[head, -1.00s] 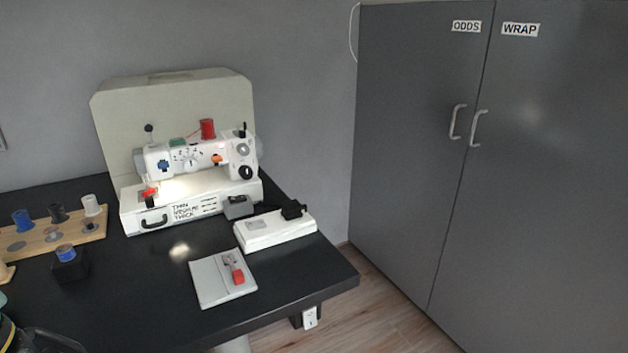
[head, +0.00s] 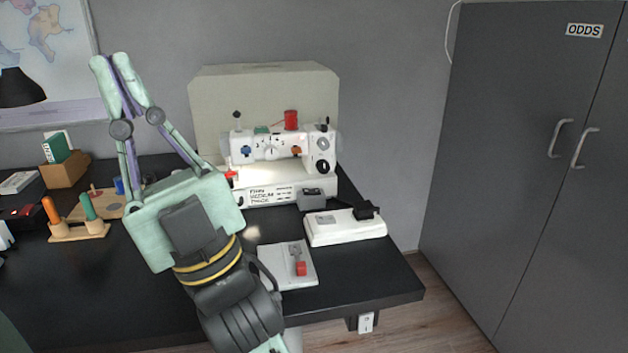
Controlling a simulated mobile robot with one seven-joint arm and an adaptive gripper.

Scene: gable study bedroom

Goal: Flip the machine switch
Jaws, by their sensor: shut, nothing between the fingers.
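The white sewing machine (head: 268,180) stands at the back of the black desk in front of a beige cover. A small grey box (head: 312,199) sits at its lower right. Beside it a white power block (head: 345,229) has a grey plate on its left and a black plug (head: 366,210) at its right. I cannot tell which part is the machine switch. My gripper (head: 110,60) is raised in front of the wall, left of the machine, its fingertips close together, shut and empty. My arm hides part of the desk and the machine's left end.
A pale pad (head: 272,256) with a red-handled tool (head: 300,268) lies near the desk's front edge. Spools (head: 88,206) stand on wooden holders at left. A tall grey cabinet (head: 510,130) stands at right. Another white outlet (head: 366,322) is under the desk edge.

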